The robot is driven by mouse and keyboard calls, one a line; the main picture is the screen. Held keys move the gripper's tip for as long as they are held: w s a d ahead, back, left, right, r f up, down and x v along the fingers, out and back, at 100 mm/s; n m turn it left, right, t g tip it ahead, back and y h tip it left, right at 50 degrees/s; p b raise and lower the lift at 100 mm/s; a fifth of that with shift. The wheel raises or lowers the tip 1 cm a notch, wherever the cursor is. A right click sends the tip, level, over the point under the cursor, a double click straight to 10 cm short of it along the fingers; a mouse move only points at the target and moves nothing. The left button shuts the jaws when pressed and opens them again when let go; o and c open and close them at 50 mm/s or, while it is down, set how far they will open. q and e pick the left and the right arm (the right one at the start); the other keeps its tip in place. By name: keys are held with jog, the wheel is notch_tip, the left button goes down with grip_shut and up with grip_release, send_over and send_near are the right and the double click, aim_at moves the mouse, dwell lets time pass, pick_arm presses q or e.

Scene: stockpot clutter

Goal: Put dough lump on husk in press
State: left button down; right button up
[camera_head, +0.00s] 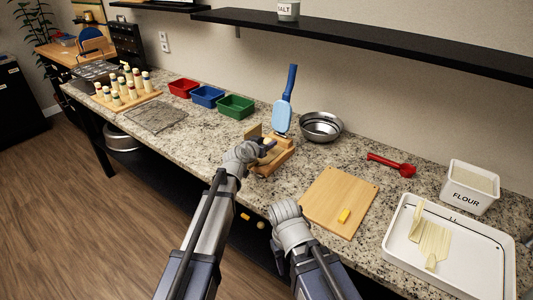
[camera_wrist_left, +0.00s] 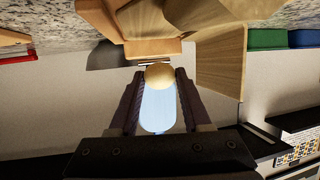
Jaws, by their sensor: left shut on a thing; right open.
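The wooden press (camera_head: 272,158) stands on the counter with its blue lid (camera_head: 284,110) raised; it also shows large in the left wrist view (camera_wrist_left: 215,60). My left gripper (camera_head: 266,146) is at the press, above its near part. It is shut on a round beige dough lump (camera_wrist_left: 158,75), gripped between the fingertips; the blue lid is behind it. I cannot tell whether a husk lies in the press. Pale husks (camera_head: 434,240) lie in the white tray (camera_head: 398,257). My right gripper (camera_head: 285,207) is open near the counter edge, left of the cutting board.
The cutting board (camera_head: 325,200) holds a yellow block (camera_head: 344,216). A steel bowl (camera_head: 321,127) stands right of the press. A red scoop (camera_head: 391,165) and flour bin (camera_head: 468,190) are further right. Red, blue and green bins (camera_head: 236,106) and a wire rack (camera_head: 155,117) are left.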

pick_arm(q)
jog(key=shift+f+b, duration=1.4)
jog(key=shift+f, duration=0.3)
jog(key=shift+f, duration=0.15)
jog(key=shift+c, duration=1.8)
grip_release()
jog(key=shift+s+a+r, duration=0.1)
jog(key=shift+s+r, duration=0.1)
jog(key=shift+r, duration=0.15)
jog(key=p+v, duration=0.4)
jog(key=v, duration=0.7)
jog(key=shift+s, duration=0.25)
